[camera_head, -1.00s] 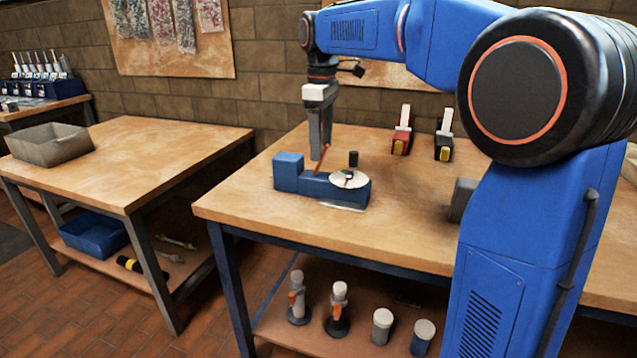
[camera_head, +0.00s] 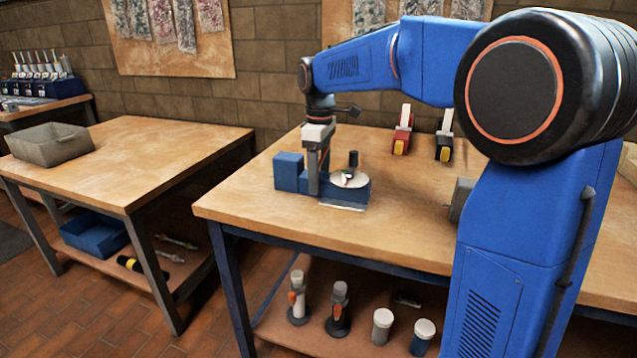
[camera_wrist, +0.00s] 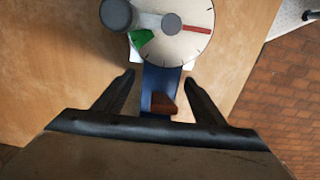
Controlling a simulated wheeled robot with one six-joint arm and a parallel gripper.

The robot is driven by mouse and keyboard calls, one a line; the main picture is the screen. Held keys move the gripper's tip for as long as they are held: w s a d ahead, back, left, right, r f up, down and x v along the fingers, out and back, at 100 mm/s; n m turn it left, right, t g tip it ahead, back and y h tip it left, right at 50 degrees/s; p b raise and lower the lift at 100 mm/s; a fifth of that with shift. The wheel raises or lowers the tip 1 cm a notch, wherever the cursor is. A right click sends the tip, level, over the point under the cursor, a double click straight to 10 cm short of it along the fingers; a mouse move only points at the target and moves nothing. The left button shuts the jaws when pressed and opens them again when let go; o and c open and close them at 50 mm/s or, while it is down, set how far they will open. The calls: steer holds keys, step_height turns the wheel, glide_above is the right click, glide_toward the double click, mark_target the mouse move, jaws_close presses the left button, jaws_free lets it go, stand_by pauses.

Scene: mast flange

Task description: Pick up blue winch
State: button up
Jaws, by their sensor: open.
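The blue winch (camera_head: 289,172) sits on the middle workbench. It has a blue block at its left end, a long blue base, a white dial (camera_head: 349,179) with a green mark and a dark upright knob (camera_head: 353,158). My gripper (camera_head: 314,188) points down over the base, between the block and the dial. In the wrist view the open jaws (camera_wrist: 157,85) stand one on each side of the narrow blue body (camera_wrist: 152,82), with gaps to it. A reddish-brown piece (camera_wrist: 162,103) shows between them. The dial (camera_wrist: 172,30) lies beyond the fingertips. The block is hidden there.
A red device (camera_head: 402,135) and a black device (camera_head: 444,140) stand at the back of the workbench (camera_head: 250,210). A grey block (camera_head: 461,200) is at its right. A grey bin (camera_head: 47,145) is on the left table. Bare wood surrounds the winch.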

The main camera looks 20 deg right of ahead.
steer(key=c, duration=1.4)
